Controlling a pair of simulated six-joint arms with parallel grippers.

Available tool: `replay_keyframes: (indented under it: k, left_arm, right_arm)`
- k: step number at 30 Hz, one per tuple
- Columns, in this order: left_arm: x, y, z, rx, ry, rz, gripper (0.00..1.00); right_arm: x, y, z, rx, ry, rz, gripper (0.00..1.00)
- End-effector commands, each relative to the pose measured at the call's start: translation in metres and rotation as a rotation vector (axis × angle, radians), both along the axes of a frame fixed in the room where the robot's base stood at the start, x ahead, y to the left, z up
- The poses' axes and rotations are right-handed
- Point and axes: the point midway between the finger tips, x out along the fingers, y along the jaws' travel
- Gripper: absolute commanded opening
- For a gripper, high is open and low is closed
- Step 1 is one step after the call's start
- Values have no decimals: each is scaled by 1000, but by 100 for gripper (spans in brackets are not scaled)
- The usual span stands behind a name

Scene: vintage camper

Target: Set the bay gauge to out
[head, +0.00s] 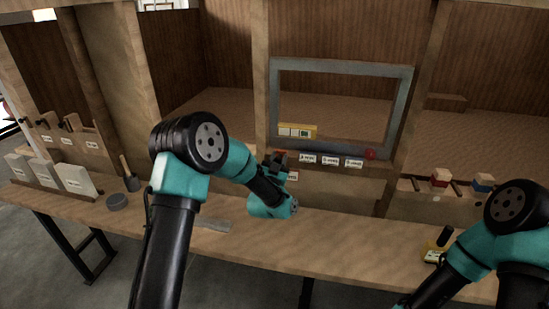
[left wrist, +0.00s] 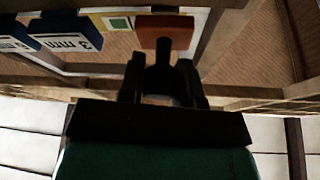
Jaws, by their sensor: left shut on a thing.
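My left gripper (head: 279,162) is at the left end of the ledge below the grey frame. In the left wrist view its two dark fingers (left wrist: 160,80) stand on either side of a dark stem (left wrist: 162,58). The stem meets an orange-red block (left wrist: 165,32), and the gripper is shut on the stem. The block is mostly hidden by the gripper in the head view. I cannot tell which part is the bay gauge, and no "out" mark can be read. My right arm (head: 500,230) is at the right; its fingertips are not in view.
White labels (head: 331,160) line the ledge beside my left gripper; one reads 3 mm in the left wrist view (left wrist: 70,43). A yellow plate (head: 297,131) stands behind them inside the grey frame (head: 407,95). A yellow-black item (head: 437,250) lies on the bench (head: 340,245).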

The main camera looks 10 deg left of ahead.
Motion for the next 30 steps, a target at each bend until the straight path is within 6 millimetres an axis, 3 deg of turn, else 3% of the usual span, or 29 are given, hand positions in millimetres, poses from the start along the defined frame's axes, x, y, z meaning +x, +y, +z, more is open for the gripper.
replay_keyframes:
  k: [2, 3, 10, 22, 30]
  left_arm:
    - [-1, 0, -1, -1, 2, 0, 0]
    - [-1, 0, -1, -1, 2, 0, 34]
    - [-1, 0, -1, 0, 1, 0, 56]
    - [-6, 1, -3, 0, 1, 0, 57]
    - [-40, 3, -17, 1, 4, -1, 57]
  right_arm:
    - [0, 0, 0, 0, 0, 0, 43]
    - [0, 0, 0, 0, 0, 0, 43]
    - [0, 0, 0, 0, 0, 0, 43]
    - [0, 0, 0, 0, 0, 0, 43]
    - [0, 0, 0, 0, 0, 0, 43]
